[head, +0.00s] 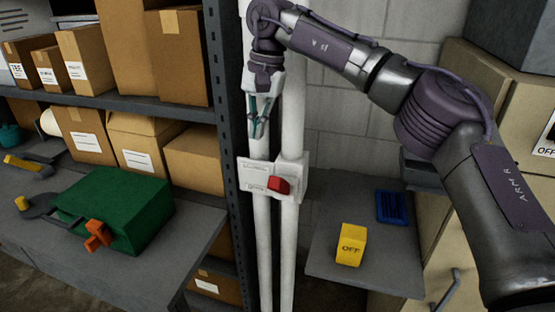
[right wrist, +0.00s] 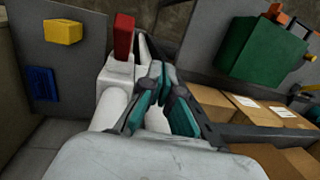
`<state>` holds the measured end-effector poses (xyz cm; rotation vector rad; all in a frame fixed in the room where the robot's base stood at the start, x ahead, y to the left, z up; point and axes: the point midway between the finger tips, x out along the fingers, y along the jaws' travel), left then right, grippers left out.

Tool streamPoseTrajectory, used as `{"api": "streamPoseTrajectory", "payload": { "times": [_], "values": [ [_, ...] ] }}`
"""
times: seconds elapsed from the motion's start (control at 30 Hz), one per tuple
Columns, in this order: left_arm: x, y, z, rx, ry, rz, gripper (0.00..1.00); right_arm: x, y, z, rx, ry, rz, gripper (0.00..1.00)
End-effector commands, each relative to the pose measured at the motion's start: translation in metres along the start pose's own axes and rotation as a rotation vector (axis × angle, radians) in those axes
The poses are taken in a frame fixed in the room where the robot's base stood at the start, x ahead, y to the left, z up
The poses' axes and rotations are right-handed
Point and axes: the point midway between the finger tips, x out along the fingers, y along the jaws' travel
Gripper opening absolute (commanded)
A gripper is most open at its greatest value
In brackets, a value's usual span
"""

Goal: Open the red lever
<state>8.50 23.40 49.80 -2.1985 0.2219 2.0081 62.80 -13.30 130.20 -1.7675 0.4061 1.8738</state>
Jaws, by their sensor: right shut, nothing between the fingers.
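The red lever (head: 279,184) sits on the front of a white box (head: 293,170) with a label plate, fixed to two white upright pipes (head: 292,240). In the right wrist view the red lever (right wrist: 123,37) stands out from the white housing, left of the fingers. My right gripper (head: 258,134) hangs fingers down, just above the box and a little left of the lever, apart from it. Its teal fingers (right wrist: 162,72) are together with nothing between them. My left gripper is not in view.
A green box (head: 125,212) with an orange handle (head: 97,236) stands on the left bench. Shelves with cardboard boxes (head: 185,60) rise behind it.

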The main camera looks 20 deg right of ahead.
Motion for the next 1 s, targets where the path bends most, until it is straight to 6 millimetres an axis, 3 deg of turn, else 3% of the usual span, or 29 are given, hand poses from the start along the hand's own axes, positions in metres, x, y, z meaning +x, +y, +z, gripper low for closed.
{"api": "streamPoseTrajectory", "payload": {
  "times": [0.03,0.1,0.2,0.33,0.73,1.0],
  "values": [
    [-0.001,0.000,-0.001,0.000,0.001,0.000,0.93,-0.021,0.013,-0.007,-0.001,0.040,0.040,0.00],
    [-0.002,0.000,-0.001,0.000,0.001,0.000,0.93,-0.039,0.028,-0.014,-0.003,0.073,0.088,0.00],
    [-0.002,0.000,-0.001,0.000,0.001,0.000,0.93,-0.054,0.040,-0.018,-0.002,0.095,0.127,0.00],
    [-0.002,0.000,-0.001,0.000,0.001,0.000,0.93,-0.058,0.044,-0.019,-0.002,0.102,0.142,0.00],
    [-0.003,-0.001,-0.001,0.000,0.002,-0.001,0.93,-0.048,0.045,-0.020,-0.003,0.099,0.140,0.00],
    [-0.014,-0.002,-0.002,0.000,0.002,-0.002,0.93,0.000,0.053,-0.025,-0.003,0.097,0.141,0.00]
  ]
}}
